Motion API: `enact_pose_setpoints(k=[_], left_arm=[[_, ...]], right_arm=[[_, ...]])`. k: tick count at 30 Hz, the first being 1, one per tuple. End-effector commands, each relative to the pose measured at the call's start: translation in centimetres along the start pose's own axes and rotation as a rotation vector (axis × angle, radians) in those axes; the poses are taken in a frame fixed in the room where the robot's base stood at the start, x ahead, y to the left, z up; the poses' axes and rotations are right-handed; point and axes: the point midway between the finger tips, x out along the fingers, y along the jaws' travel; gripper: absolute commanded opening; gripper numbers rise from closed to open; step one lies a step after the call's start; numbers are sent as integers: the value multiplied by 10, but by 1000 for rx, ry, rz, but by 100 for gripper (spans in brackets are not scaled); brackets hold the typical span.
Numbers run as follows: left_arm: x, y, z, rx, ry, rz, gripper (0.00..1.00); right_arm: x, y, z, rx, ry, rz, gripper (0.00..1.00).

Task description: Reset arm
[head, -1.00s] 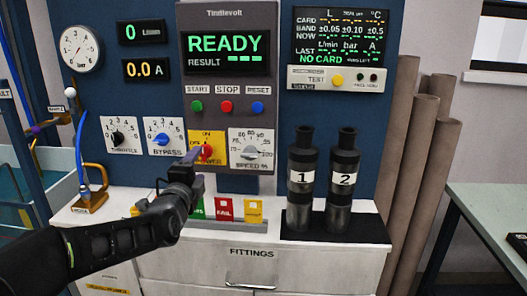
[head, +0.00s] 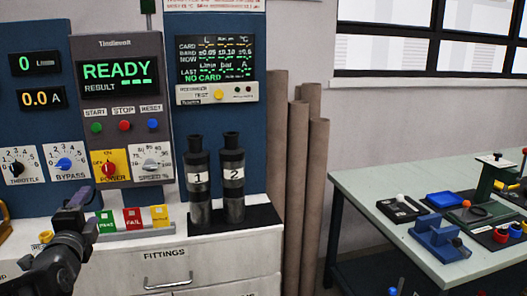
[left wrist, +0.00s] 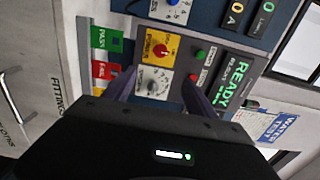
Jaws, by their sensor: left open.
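My left gripper (head: 82,198) is in the lower left of the head view, in front of the cabinet and below the control panel. Its two fingers (left wrist: 158,92) show apart and empty in the left wrist view. The panel (head: 118,95) reads READY, with its red power knob (head: 109,168) on a yellow plate. The knob also shows in the left wrist view (left wrist: 161,50), beyond the fingers and apart from them. My right gripper is in neither view.
Two black pumps labelled 1 (head: 198,185) and 2 (head: 232,180) stand on the cabinet's black base. Green, red and yellow cards (head: 133,218) stand left of them. Brown tubes (head: 300,190) lean at the wall. A bench (head: 370,205) with several fixtures is at the right.

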Motion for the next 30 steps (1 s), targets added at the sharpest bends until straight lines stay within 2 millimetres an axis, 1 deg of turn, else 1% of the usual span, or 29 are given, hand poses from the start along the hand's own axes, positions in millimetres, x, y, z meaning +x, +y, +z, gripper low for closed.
enact_pose_setpoints(k=[2, 5, 13, 16, 19, 20, 23, 26, 27, 29, 30], left_arm=[[0, 0, 0, -14, 0, 0, 65], [0, 0, 0, -82, 1, 2, 65], [-1, 8, -3, -315, 3, 26, 65], [-3, 16, -10, -447, 10, 50, 65], [-3, 35, -29, -601, 23, 103, 65], [-3, 44, -36, -652, 25, 128, 65], [-6, 84, -69, -837, 24, 242, 65], [-16, 140, -110, -1031, -11, 405, 65], [-24, 166, -128, -1108, -37, 480, 65], [-41, 207, -153, -1213, -94, 597, 65], [-55, 233, -168, -1273, -139, 673, 65]], right_arm=[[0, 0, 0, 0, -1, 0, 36], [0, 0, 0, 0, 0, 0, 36], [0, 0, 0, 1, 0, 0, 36], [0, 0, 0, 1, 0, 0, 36], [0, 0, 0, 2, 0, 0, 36], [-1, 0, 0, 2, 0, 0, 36], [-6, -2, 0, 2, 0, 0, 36], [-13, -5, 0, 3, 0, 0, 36], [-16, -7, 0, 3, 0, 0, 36], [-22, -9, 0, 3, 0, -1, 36], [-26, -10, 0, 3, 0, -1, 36]])
